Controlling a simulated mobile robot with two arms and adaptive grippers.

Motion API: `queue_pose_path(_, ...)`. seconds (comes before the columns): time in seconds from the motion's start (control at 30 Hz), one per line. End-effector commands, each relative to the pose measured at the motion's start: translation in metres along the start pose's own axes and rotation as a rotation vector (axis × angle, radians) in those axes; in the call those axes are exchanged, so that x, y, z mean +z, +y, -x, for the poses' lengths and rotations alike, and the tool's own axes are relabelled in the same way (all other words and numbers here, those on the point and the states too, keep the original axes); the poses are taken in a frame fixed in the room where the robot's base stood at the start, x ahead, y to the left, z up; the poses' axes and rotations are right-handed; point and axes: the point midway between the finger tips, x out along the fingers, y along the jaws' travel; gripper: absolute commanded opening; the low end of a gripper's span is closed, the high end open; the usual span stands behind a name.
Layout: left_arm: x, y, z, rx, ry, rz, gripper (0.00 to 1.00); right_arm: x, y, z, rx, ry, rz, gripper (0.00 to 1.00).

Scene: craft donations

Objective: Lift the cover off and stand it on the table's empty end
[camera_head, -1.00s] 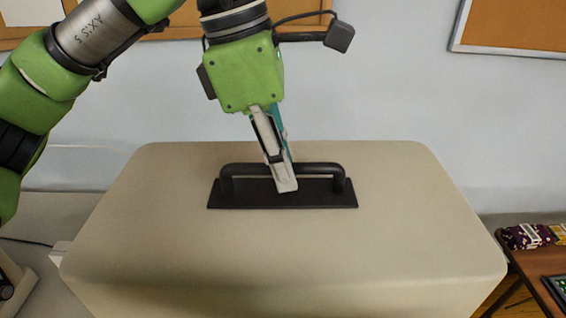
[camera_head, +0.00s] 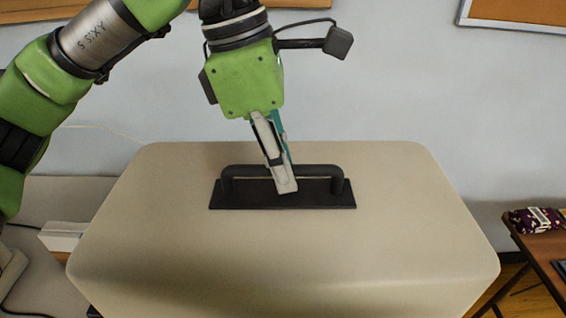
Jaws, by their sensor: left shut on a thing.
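The cover (camera_head: 285,245) is a large beige box shape with rounded edges, filling the middle and bottom of the view. A black bar handle (camera_head: 316,172) on a black plate (camera_head: 325,196) is fixed to its top. My left gripper (camera_head: 285,185) comes down from above and is shut on the middle of the handle. The cover looks level. Its lower edge is out of view, so I cannot tell how high it is or what is beneath it. My right gripper is not in view.
A brown table (camera_head: 546,244) with a dark patterned packet (camera_head: 536,221) on it stands at the right. A white box (camera_head: 62,236) sits at the left, by a grey surface and a dark cable. A pale wall with framed boards is behind.

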Motion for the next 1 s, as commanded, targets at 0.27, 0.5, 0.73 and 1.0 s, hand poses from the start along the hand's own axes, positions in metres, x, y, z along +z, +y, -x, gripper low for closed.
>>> queue_pose_path(0.27,0.001,0.000,0.002,0.003,-0.005,0.000,0.00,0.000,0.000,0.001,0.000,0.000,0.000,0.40)
queue_pose_path(0.5,0.000,0.000,-0.001,0.003,-0.005,0.000,0.00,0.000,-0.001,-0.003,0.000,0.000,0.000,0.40)
queue_pose_path(0.73,-0.001,0.000,-0.005,0.003,-0.005,0.000,0.00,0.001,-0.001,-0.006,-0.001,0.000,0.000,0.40)
queue_pose_path(1.0,-0.002,0.000,-0.007,0.003,-0.004,0.000,0.30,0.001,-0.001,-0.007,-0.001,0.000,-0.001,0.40)
